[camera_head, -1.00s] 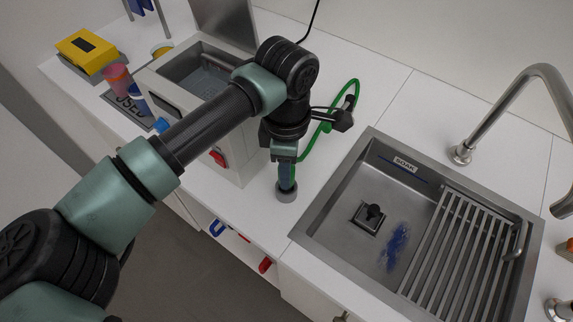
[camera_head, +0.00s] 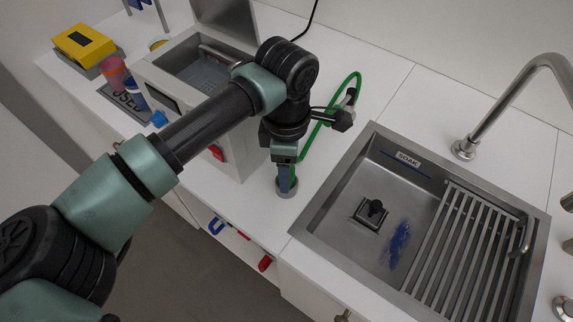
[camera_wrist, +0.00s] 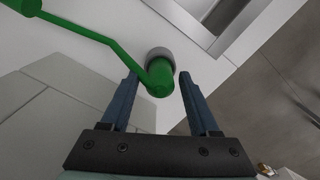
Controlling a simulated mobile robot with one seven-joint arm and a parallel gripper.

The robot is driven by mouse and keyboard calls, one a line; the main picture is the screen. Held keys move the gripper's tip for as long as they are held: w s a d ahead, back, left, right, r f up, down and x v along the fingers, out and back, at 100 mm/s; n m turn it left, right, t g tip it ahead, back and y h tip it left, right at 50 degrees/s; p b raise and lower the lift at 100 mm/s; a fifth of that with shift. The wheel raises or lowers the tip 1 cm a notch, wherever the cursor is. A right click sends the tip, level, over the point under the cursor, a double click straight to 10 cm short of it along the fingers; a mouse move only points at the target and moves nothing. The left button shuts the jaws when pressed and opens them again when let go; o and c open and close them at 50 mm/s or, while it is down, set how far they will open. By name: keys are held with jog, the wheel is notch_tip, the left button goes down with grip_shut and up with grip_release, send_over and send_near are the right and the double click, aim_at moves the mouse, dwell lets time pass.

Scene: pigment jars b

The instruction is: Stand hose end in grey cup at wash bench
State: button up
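The grey cup (camera_head: 285,192) stands on the white bench top, left of the sink. It also shows in the wrist view (camera_wrist: 160,53), beyond the hose end. The green hose (camera_head: 359,80) loops up from the cup and back to the right behind my gripper. Its end (camera_wrist: 160,78) appears to stand in the cup's mouth; how deep it sits is hidden. My gripper (camera_wrist: 158,77) points down over the cup, with its blue fingers on either side of the hose end. Gaps show between the fingers and the hose, so it is open.
The steel sink (camera_head: 335,205) with a drain rack and tap (camera_head: 468,148) lies to the right. A grey basin unit (camera_head: 165,75) stands behind my arm. Pink and blue cups and a yellow box (camera_head: 85,48) are at the far left.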

jog(key=shift+o, duration=0.4)
notch_tip(320, 180, up, 13)
jog(key=b, duration=0.1)
dwell(0.7)
